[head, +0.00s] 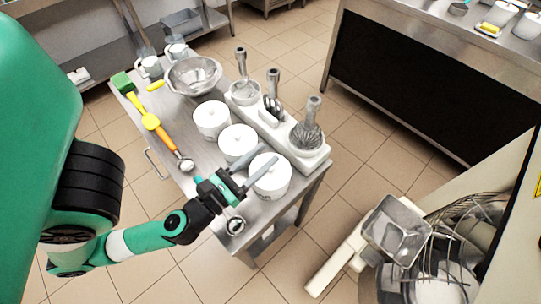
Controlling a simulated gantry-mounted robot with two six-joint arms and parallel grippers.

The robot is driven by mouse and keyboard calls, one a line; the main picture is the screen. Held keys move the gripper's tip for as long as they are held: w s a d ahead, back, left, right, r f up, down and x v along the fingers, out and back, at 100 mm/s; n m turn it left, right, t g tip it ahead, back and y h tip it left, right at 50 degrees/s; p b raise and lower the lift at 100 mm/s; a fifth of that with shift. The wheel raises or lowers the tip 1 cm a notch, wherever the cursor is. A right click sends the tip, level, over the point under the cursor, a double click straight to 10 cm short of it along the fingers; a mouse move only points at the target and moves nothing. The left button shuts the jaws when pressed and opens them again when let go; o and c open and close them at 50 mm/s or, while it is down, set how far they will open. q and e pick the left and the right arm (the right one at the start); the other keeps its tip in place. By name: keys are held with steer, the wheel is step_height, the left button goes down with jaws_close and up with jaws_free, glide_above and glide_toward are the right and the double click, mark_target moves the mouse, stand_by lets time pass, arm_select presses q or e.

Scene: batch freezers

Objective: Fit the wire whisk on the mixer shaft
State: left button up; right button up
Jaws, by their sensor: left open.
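The wire whisk (306,136) stands with its wires down and its grey hub up in the near end of a white rack (312,157) on the steel table. Two other tools with similar hubs stand behind it. My left gripper (270,154) is open and empty, its two fingers reaching over the nearest white tub, left of the whisk and apart from it. The mixer (455,245) is at the lower right, with a wire guard over its bowl. Its shaft cannot be made out. My right gripper is not in view.
Several white lidded tubs (212,117) line the steel table (190,140) beside the rack. A steel bowl (193,74), an orange-handled scoop (168,142) and a green block (122,82) are also there. Open tiled floor (345,180) separates table and mixer. A counter (400,50) stands behind.

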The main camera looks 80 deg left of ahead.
mark_target(308, 121)
arm_select(q)
steer(key=shift+w+d, duration=0.1)
steer(key=shift+w, duration=0.1)
steer(key=shift+w+f, duration=0.1)
steer(key=shift+w, duration=0.15)
steer(key=shift+w+a+r+b, duration=0.3)
steer(key=shift+w+a+b, duration=0.15)
steer(key=shift+w+a, duration=0.25)
steer(key=w+p, duration=0.1)
steer(key=w+a+r+p, duration=0.1)
steer(key=p, duration=0.1)
steer(key=shift+w, duration=0.1)
steer(key=p+x, duration=0.5)
steer(key=x, duration=0.4)
steer(key=shift+f, duration=0.15)
steer(key=shift+p+x, duration=0.35)
steer(key=shift+x, duration=0.4)
steer(key=shift+f, duration=0.2)
jaws_close()
